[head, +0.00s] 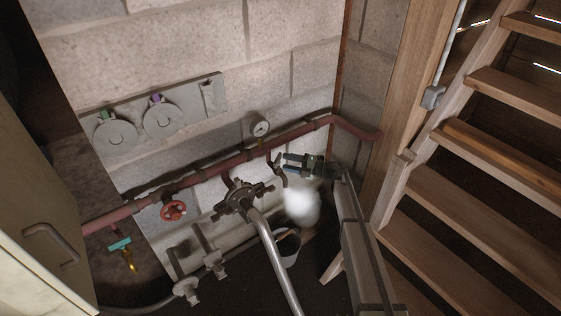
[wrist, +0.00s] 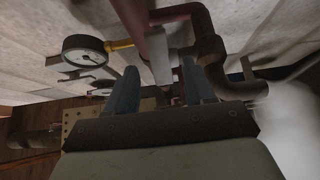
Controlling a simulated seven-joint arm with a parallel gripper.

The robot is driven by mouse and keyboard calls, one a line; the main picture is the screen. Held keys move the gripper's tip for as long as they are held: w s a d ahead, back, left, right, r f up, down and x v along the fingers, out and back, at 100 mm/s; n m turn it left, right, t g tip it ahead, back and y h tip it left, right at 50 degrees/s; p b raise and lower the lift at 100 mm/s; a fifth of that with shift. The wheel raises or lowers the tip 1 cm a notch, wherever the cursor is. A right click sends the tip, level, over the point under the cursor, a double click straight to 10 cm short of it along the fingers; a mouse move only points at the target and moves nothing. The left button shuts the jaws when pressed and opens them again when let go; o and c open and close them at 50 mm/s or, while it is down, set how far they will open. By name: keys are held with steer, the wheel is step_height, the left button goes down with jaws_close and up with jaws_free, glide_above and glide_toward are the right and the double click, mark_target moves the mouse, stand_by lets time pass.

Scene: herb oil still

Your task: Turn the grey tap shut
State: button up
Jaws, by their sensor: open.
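The grey tap (head: 276,160) sits on the red pipe below the gauge, with its spout pointing down. In the wrist view its pale grey lever (wrist: 160,68) shows between my two blue-grey fingers, near their tips. My gripper (head: 287,163) comes from the right and is open. The fingers (wrist: 160,80) stand on either side of the lever; I cannot tell whether either touches it. White steam (head: 302,204) hangs just below the gripper and shows at the right in the wrist view. The tap's body is partly hidden behind the fingers.
A round gauge (head: 260,129) is mounted above the tap. A red handwheel (head: 173,210) and a teal-handled tap (head: 119,243) are to the left. A metal fitting with a thick pipe (head: 271,252) stands in front, beside a bucket (head: 289,247). Wooden stairs (head: 470,205) rise at right.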

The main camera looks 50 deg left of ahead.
steer(key=v, duration=0.8)
steer(key=shift+w+d, duration=0.2)
steer(key=shift+d, duration=0.1)
